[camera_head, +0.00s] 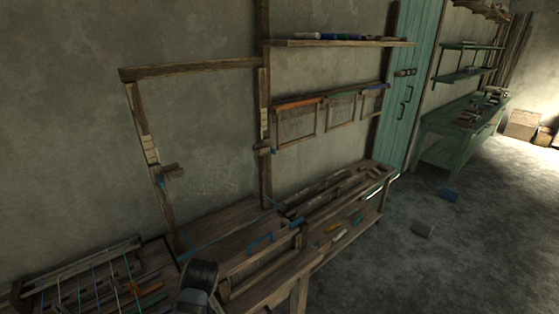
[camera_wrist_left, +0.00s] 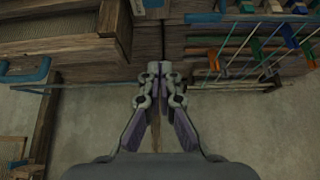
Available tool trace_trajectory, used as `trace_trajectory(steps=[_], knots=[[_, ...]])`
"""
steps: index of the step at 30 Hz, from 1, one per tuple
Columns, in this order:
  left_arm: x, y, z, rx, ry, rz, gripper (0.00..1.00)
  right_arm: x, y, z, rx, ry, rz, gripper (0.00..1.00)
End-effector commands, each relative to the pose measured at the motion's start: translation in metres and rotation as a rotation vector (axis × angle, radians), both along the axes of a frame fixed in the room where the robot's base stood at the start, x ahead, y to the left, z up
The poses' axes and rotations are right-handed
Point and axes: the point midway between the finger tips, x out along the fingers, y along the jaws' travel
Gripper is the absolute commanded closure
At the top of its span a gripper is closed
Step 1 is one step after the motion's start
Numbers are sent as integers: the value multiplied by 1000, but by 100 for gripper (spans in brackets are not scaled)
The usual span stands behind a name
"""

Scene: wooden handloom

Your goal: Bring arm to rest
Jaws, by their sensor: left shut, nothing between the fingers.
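My left gripper (camera_wrist_left: 160,68) is in the left wrist view, its two fingertips close together with nothing between them. It is over the front edge of the wooden loom bench, with bare floor behind the fingers. In the head view a dark part of my arm (camera_head: 198,280) shows at the bottom, in front of the wooden loom (camera_head: 225,229). The loom's upright frame (camera_head: 190,69) stands against the wall. My right gripper is in neither view.
A bench section with coloured cords (camera_head: 95,285) lies at the lower left. A wall shelf (camera_head: 340,43), a teal door (camera_head: 405,80) and a green workbench (camera_head: 450,140) stand farther back.

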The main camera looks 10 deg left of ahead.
Motion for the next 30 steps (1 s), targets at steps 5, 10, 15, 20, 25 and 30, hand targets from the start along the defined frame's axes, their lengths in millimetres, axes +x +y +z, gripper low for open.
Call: trace_trajectory(steps=[5,10,15,20,25,30], knots=[[-43,-13,-21,5,104,-232,100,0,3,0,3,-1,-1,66],[-89,-33,-33,2,194,-508,100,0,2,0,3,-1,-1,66],[-129,-53,-36,-3,253,-752,100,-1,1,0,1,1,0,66],[-143,-62,-59,-14,285,-876,100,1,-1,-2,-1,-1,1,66],[-135,-57,-113,-24,302,-866,100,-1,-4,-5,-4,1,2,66],[-134,-51,-175,-35,323,-858,100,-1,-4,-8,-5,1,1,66]])
